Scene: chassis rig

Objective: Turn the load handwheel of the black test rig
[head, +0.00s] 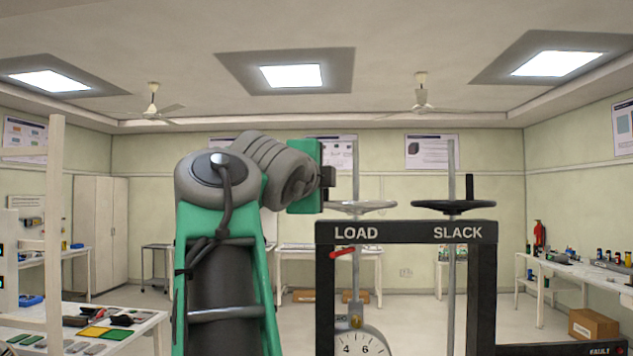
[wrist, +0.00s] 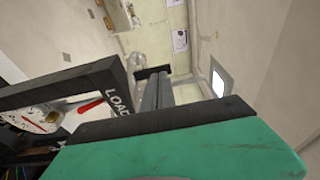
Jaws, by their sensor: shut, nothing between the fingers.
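The black test rig (head: 405,230) stands right of centre in the head view, with LOAD and SLACK on its top bar. The load handwheel (head: 362,208) is a silver wheel lying flat above LOAD on an upright screw. My gripper (head: 329,180) is beside it, just above its left rim; I cannot tell whether they touch. The gripper is shut, with nothing held. Its dark fingers (wrist: 155,92) point away from the green palm in the wrist view. The rig's bar (wrist: 65,85) also shows there at left. A red pointer (head: 342,253) sits under LOAD.
The black slack handwheel (head: 453,207), with an upright black handle (head: 469,187), is to the right on the same bar. A round dial (head: 358,343) hangs below LOAD. A bench with parts (head: 95,325) stands at left, another (head: 580,272) at right. Air above the rig is mostly free.

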